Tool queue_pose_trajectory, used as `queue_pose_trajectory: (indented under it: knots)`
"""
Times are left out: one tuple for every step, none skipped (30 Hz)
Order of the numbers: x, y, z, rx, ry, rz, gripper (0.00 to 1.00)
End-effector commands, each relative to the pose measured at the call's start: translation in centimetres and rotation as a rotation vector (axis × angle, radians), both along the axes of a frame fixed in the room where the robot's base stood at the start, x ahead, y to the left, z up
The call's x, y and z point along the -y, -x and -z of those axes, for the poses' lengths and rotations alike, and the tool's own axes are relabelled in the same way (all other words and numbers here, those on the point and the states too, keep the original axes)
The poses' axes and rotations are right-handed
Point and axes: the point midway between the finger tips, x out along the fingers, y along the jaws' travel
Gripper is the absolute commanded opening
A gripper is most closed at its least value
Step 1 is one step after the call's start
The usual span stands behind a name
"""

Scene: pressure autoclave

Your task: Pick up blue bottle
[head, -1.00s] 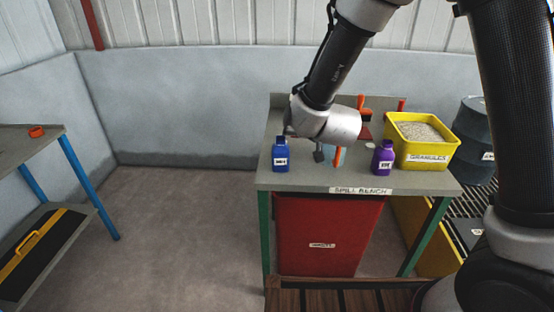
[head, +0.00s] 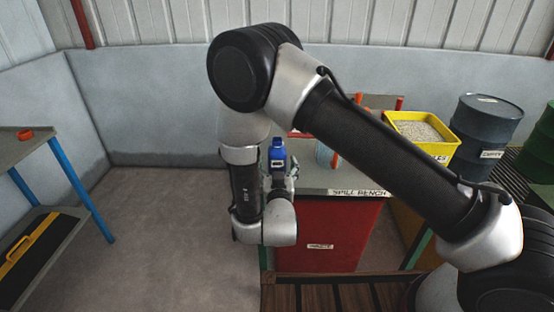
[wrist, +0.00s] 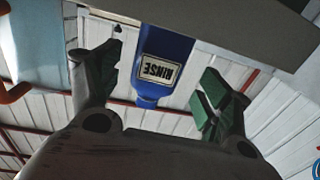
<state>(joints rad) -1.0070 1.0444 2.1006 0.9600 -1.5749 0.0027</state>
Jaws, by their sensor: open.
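The blue bottle (head: 278,156) stands at the left front corner of the spill bench (head: 330,180). In the wrist view the blue bottle (wrist: 162,62) appears upside down, with a label reading RINSE. My gripper (head: 280,178) is at the bench's left edge, close to the bottle, and my arm hides part of it. In the wrist view my gripper (wrist: 165,95) is open, with one green-padded finger on each side of the bottle. The bottle lies between the fingers in the picture; I cannot tell how deep it sits between them.
A yellow bin of granules (head: 418,142) stands at the bench's right end, with a dark drum (head: 485,125) beyond it. A red bin (head: 320,235) is under the bench. A shelf (head: 20,155) stands at the left. The floor between is clear.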

Motion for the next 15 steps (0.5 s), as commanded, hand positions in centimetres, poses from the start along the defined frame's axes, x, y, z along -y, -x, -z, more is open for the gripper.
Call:
queue_pose_trajectory:
  knots:
    - [0.1, -0.5, 0.0, 0.000, 0.000, 0.002, 0.79]
    - [0.1, -0.8, 0.0, -0.001, 0.000, 0.002, 0.79]
    - [0.1, -1.3, 0.0, -0.001, 0.000, 0.002, 0.79]
    - [0.2, -1.8, 0.0, -0.001, -0.001, 0.003, 0.79]
    - [0.2, -2.3, 0.0, -0.001, -0.002, 0.003, 0.79]
    - [0.3, -3.0, 0.0, 0.000, -0.002, 0.002, 0.79]
    - [0.2, -3.5, 0.0, 0.000, -0.002, 0.003, 0.79]
    - [0.2, -4.0, 0.0, 0.000, -0.002, 0.003, 0.79]
    - [0.1, -4.5, 0.0, -0.001, -0.001, 0.001, 0.79]
    - [0.1, -4.7, 0.0, -0.002, -0.001, 0.001, 0.79]
    - [0.1, -4.9, 0.0, -0.002, -0.001, 0.000, 0.79]
    - [0.1, -5.0, 0.0, -0.002, 0.000, 0.000, 0.79]
    - [0.1, -5.0, 0.0, -0.002, 0.000, 0.000, 0.79]
    - [0.1, -5.0, 0.0, -0.002, 0.000, -0.001, 0.79]
    - [0.0, -4.9, 0.0, -0.002, 0.000, -0.001, 0.79]
